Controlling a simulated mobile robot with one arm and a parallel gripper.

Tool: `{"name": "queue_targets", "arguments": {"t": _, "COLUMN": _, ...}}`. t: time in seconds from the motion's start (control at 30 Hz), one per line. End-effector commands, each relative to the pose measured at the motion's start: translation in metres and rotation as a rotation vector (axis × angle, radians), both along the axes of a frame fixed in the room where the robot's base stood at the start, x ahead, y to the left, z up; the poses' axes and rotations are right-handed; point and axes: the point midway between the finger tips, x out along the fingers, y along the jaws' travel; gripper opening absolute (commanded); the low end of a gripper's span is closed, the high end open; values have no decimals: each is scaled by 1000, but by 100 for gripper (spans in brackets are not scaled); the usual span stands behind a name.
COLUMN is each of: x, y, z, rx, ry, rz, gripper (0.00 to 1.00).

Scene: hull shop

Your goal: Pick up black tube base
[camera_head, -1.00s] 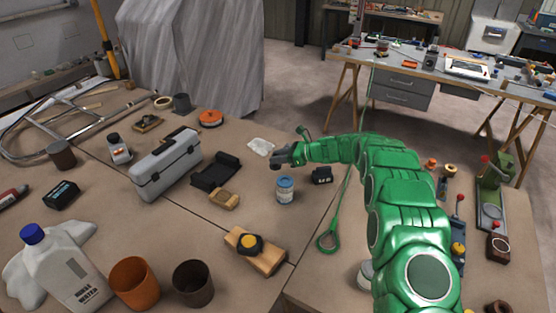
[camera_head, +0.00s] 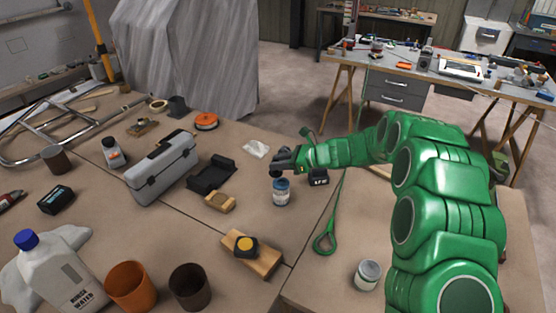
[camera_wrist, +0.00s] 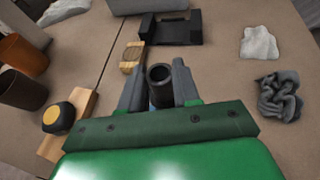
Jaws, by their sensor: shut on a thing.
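The black tube base (camera_wrist: 160,78) is a short dark tube with an open round end, held between my two grey fingers in the wrist view. My gripper (camera_wrist: 158,88) is shut on it. In the head view my gripper (camera_head: 284,160) is above the table, close over a jar with a blue lid (camera_head: 281,193). The dark tube is hard to tell from the fingers there. Its lower part is hidden in the wrist view.
A small black box (camera_head: 318,177) is right of the jar. A white cloth (camera_head: 256,149) lies behind.

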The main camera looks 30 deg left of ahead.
Motion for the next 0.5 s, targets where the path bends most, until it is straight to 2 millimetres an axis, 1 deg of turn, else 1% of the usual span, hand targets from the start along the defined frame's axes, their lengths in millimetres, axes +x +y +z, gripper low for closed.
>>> {"name": "queue_targets", "arguments": {"t": 0.2, "x": -10, "y": -9, "z": 8, "rx": 1, "ry": -2, "rz": -2, "gripper": 0}}
{"name": "queue_targets", "arguments": {"t": 0.5, "x": -13, "y": -12, "z": 9, "rx": 0, "ry": -1, "rz": -2, "gripper": 0}}
